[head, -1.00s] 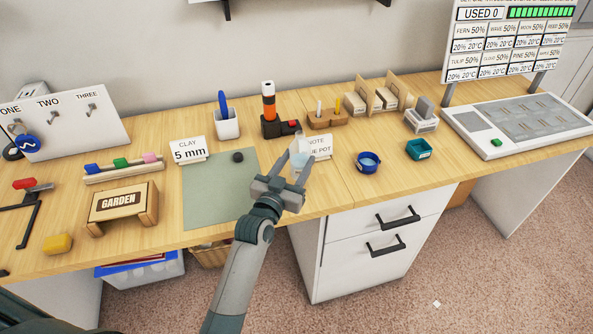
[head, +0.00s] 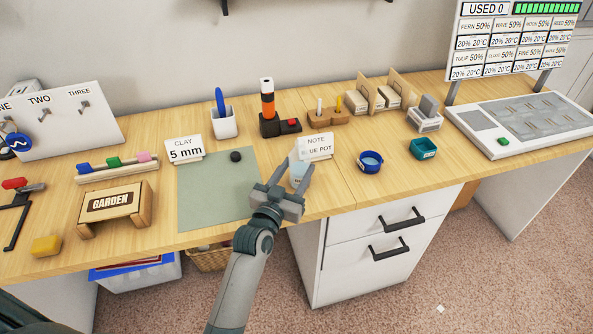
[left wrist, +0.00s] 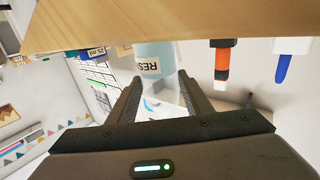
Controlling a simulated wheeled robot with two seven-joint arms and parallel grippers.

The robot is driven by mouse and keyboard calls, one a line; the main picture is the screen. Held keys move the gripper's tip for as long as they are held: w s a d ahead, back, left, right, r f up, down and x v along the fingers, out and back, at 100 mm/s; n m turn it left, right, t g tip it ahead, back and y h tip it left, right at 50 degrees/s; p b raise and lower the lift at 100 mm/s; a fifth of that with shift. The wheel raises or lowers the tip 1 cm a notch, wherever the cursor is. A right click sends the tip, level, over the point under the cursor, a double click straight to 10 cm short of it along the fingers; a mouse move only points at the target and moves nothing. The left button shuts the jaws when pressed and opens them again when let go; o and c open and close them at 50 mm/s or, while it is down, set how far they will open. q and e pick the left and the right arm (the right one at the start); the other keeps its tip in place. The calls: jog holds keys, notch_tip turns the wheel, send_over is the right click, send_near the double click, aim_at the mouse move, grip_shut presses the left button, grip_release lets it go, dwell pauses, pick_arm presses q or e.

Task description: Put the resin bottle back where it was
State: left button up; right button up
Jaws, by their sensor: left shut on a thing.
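The resin bottle (head: 299,172), pale blue and translucent with a white label, is between the fingers of my left gripper (head: 284,177). In the left wrist view the bottle (left wrist: 152,62) shows upside down, with part of its label reading "RES", and the left gripper (left wrist: 155,92) has a finger on each side of it. The bottle is upright over the desk, in front of the note card (head: 315,146) and right of the green mat (head: 215,190). Whether its base touches the wood cannot be told. My right gripper is out of view.
A blue pot (head: 369,162) and a teal box (head: 423,148) stand to the right. Bare wood lies around the bottle.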

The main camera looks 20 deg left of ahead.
pick_arm(q)
jog(key=shift+f, duration=0.1)
jog(key=o, duration=1.2)
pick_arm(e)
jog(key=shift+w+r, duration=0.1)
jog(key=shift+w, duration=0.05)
pick_arm(q)
jog(key=shift+s, duration=0.25)
jog(key=s, duration=0.3)
jog(key=s+b, duration=0.1)
jog(key=s, duration=0.6)
jog(key=shift+a+b, duration=0.3)
jog(key=shift+a, duration=0.1)
jog(key=shift+s, duration=0.75)
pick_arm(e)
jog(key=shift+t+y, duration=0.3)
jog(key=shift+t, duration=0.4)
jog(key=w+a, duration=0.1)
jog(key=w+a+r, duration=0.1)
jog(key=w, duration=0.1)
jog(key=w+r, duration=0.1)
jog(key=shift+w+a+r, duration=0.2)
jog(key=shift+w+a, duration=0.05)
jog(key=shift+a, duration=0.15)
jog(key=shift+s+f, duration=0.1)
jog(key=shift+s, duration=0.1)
